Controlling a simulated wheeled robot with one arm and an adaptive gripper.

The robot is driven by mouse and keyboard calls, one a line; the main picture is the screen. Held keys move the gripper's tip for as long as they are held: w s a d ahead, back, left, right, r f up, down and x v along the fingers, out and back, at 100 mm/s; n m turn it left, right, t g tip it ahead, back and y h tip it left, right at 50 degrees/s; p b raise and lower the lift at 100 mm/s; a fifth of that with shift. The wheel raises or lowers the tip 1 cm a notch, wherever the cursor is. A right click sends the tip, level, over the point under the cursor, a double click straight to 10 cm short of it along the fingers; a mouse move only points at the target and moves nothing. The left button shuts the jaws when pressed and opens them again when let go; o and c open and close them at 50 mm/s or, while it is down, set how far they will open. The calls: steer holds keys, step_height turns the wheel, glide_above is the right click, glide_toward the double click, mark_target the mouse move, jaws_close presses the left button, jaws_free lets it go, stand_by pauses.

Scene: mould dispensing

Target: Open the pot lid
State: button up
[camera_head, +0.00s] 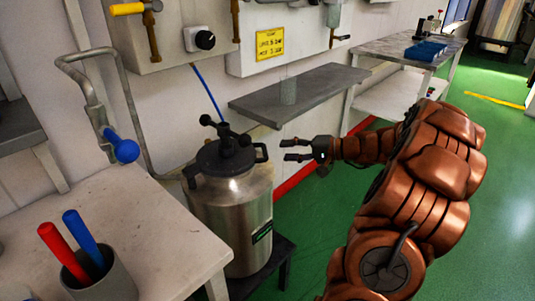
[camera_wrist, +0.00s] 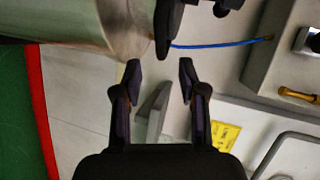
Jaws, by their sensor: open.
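The pot (camera_head: 240,208) is a tall steel vessel with a dark lid (camera_head: 222,156), which sits on top of it. The lid has a black knobbed clamp (camera_head: 222,132) at its centre, and black handles stand at the pot's sides. My gripper (camera_head: 286,150) is open and empty, to the right of the lid at about its height, apart from the right handle (camera_head: 261,153). In the wrist view my open fingers (camera_wrist: 158,68) point toward the pot's steel body (camera_wrist: 85,25) and a black part at its edge (camera_wrist: 167,28).
A grey shelf (camera_head: 255,105) juts from the wall behind my gripper. A white table (camera_head: 130,240) at left holds a cup (camera_head: 105,283) with red and blue sticks. A pipe with a blue handle (camera_head: 124,150) rises left of the pot. Green floor at right is open.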

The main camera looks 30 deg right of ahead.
steer(key=shift+x, duration=3.55)
steer(key=shift+a, duration=0.1)
steer(key=shift+c, duration=0.3)
jaws_close()
steer(key=shift+s, duration=0.1)
